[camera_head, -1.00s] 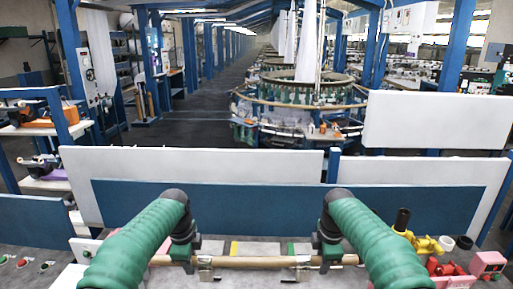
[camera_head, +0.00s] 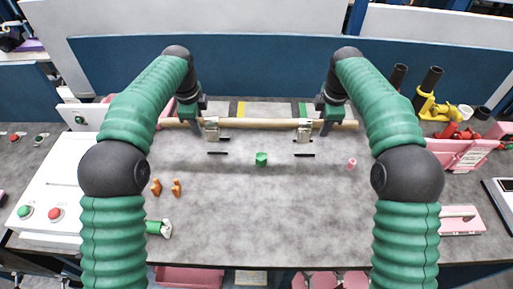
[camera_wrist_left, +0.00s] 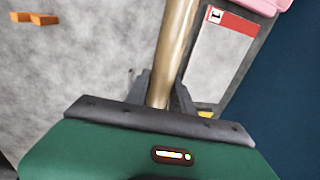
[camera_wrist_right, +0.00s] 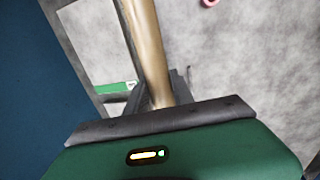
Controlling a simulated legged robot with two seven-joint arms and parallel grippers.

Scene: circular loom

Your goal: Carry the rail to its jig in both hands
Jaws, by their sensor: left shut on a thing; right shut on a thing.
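The rail is a long tan rod (camera_head: 258,124) lying level across the back of the bench in the head view. My left gripper (camera_head: 195,122) is shut on it near its left end, and my right gripper (camera_head: 328,122) near its right end. Two small metal brackets, left (camera_head: 212,130) and right (camera_head: 304,131), stand at the rail between my grippers. They may be the jig; whether the rail rests in them I cannot tell. The rail runs out between the fingers in the left wrist view (camera_wrist_left: 176,45) and the right wrist view (camera_wrist_right: 146,45).
A green cylinder (camera_head: 261,159) and a pink piece (camera_head: 351,164) stand on the open grey bench (camera_head: 265,215). Orange pieces (camera_head: 176,188) lie at left. A white button panel (camera_head: 50,195) is far left, a pink bin (camera_head: 462,154) at right. A blue panel (camera_head: 265,65) closes the back.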

